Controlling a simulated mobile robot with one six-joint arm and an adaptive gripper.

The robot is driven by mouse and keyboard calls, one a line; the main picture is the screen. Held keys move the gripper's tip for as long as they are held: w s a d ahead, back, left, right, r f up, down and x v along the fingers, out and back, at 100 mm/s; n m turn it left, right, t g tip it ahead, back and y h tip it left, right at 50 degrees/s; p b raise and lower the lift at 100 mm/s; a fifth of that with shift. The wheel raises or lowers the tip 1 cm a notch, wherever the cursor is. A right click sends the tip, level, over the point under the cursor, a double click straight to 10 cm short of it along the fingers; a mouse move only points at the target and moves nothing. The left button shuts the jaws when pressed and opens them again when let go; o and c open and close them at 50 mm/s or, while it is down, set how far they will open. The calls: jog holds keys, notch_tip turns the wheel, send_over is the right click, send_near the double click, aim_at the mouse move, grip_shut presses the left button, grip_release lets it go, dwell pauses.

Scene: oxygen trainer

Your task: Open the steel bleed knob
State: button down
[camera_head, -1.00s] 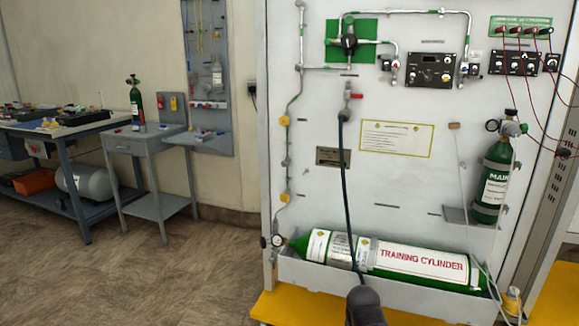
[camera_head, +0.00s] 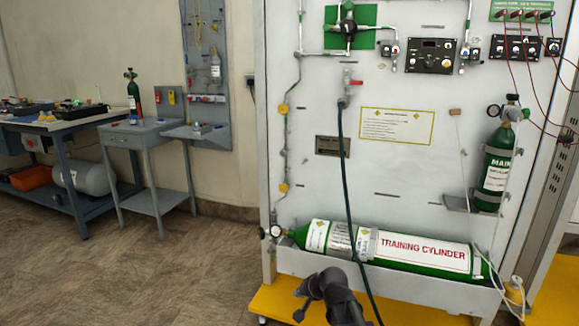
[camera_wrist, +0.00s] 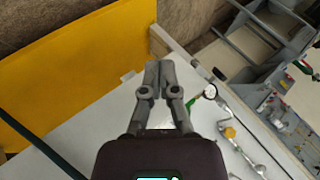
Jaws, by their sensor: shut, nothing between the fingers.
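My gripper (camera_head: 304,294) is low in front of the white panel, below the left end of the green-and-white training cylinder (camera_head: 425,251). In the wrist view my gripper (camera_wrist: 157,68) has its fingers together, with nothing between them. I cannot tell for sure which part is the steel bleed knob.
A dark green hose (camera_head: 349,200) hangs down the panel and passes just right of my gripper. Pipe with yellow fittings (camera_head: 283,108) runs up the left edge. A yellow base (camera_head: 268,298) lies below. The floor (camera_head: 170,275) to the left is clear.

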jog(key=w+a+r+m+t+b, duration=0.3)
jog(key=w+a+m+t, duration=0.2)
jog(key=w+m, duration=0.3)
jog(key=w+a+r+m+t+b, duration=0.35)
jog(key=w+a+m+t, duration=0.2)
jog(key=w+m, duration=0.3)
jog(key=w+f+m+t+h+b, duration=0.1)
jog(key=w+f+m+h+b, duration=0.1)
jog(key=w+m+h, duration=0.45)
jog(key=m+g+h+b, duration=0.4)
jog(key=m, duration=0.9)
send_near(271, 249)
jog(key=shift+w+d+f, duration=0.45)
jog(key=shift+w+d, duration=0.1)
jog(key=shift+w+d, duration=0.4)
jog(key=shift+w, duration=0.65)
jog(key=shift+w+d, duration=0.4)
jog(key=shift+w, duration=0.7)
jog(key=shift+w+d, duration=0.4)
jog(key=shift+w, duration=0.65)
jog(key=shift+a+f, duration=0.15)
jog(key=shift+f, duration=0.1)
jog(key=shift+w+a, duration=0.2)
jog(key=shift+a, duration=0.3)
jog(key=shift+w+a, duration=0.15)
jog(key=shift+a, duration=0.3)
